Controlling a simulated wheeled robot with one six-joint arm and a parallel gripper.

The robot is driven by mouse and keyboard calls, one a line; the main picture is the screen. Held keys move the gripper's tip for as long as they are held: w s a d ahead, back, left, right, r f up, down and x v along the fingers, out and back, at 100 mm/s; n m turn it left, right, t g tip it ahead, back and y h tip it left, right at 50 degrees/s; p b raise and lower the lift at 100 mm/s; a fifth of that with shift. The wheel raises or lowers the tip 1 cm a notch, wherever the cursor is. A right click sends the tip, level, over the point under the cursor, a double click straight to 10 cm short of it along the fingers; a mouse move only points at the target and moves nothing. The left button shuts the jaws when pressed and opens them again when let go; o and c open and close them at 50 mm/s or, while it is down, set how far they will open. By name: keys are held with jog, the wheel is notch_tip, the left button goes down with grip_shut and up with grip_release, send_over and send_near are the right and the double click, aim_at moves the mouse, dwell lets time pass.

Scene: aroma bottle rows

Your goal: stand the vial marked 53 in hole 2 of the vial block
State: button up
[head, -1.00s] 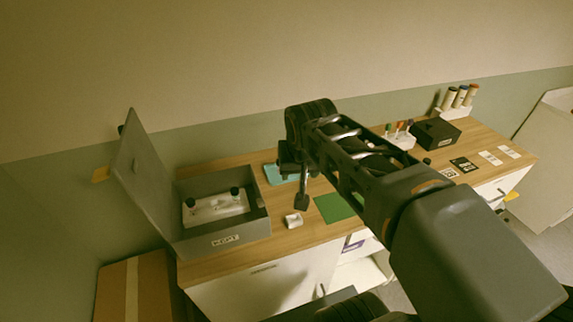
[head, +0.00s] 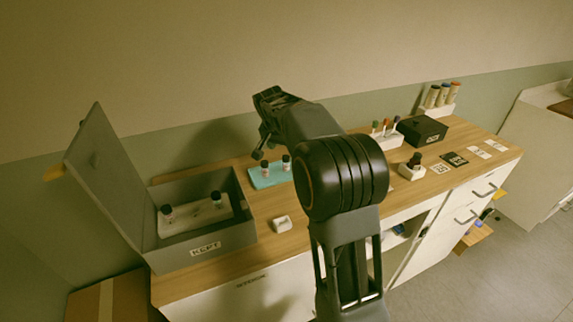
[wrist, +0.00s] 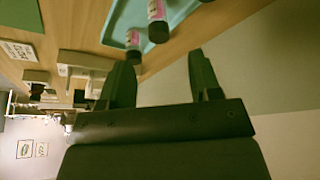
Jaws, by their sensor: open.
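A teal tray (head: 272,180) on the wooden counter holds two dark-capped vials, a left one (head: 264,169) and a right one (head: 286,163). Their pink-white labels show in the wrist view, on a near vial (wrist: 157,20) and a farther one (wrist: 132,40), but no number is readable. A pale vial block (head: 192,221) sits inside an open grey box; two dark-capped vials (head: 167,212) and (head: 216,199) stand at it. Hole numbers are not readable. My gripper (wrist: 162,75) is open and empty, raised near the tray by the back wall; its fingers touch nothing.
The grey box (head: 215,246), marked KEPT, has its lid (head: 100,185) up at the left. A small white piece (head: 282,224) lies in front of the tray. A tube rack (head: 388,141), black box (head: 422,131) and white holder (head: 411,173) with a dark bottle stand right.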

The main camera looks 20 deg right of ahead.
aim_at(286, 157)
jog(key=shift+p+x, duration=0.55)
jog(key=shift+x, duration=3.15)
jog(key=shift+r, duration=0.1)
jog(key=c, duration=1)
